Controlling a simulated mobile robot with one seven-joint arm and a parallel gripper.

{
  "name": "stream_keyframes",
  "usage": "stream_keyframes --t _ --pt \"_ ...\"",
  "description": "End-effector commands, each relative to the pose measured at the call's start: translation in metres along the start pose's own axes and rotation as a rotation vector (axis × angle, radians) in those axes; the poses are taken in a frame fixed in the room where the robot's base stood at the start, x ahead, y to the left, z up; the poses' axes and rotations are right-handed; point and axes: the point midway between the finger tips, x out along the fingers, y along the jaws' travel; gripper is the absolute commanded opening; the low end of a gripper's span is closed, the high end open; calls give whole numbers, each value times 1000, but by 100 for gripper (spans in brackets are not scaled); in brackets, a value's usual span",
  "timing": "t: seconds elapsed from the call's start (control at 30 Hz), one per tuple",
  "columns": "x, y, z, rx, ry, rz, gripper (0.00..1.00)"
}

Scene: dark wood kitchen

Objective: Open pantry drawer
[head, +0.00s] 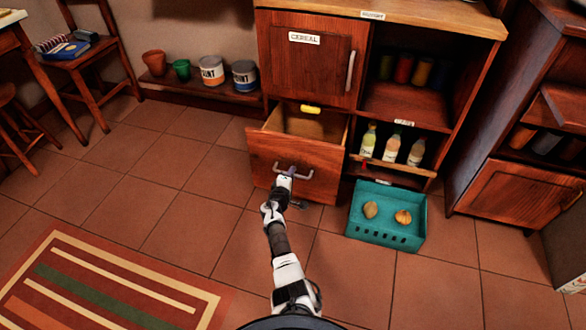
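The pantry drawer (292,154) is the low wooden drawer in the pantry cabinet, below the door labelled CEREAL. It is pulled out, and its inside shows, bare in the part I can see. Its metal bar handle (306,173) is on the front face. My gripper (290,172) is at the handle, overlapping its middle in the head view. The fingers are too small to tell whether they are closed around the bar.
A teal crate (384,238) with two round items stands on the floor right of the drawer. Bottles (391,149) stand on an open shelf beside it. Paint cans and pots line a low shelf at left. A striped rug (110,285) lies front left. The tiled floor between is clear.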

Motion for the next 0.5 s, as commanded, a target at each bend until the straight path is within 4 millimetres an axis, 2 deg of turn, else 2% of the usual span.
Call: stream_keyframes --t 0.47,0.5 --pt "1 -2 2 1 1 0 28" --pt "1 -2 2 1 1 0 23"
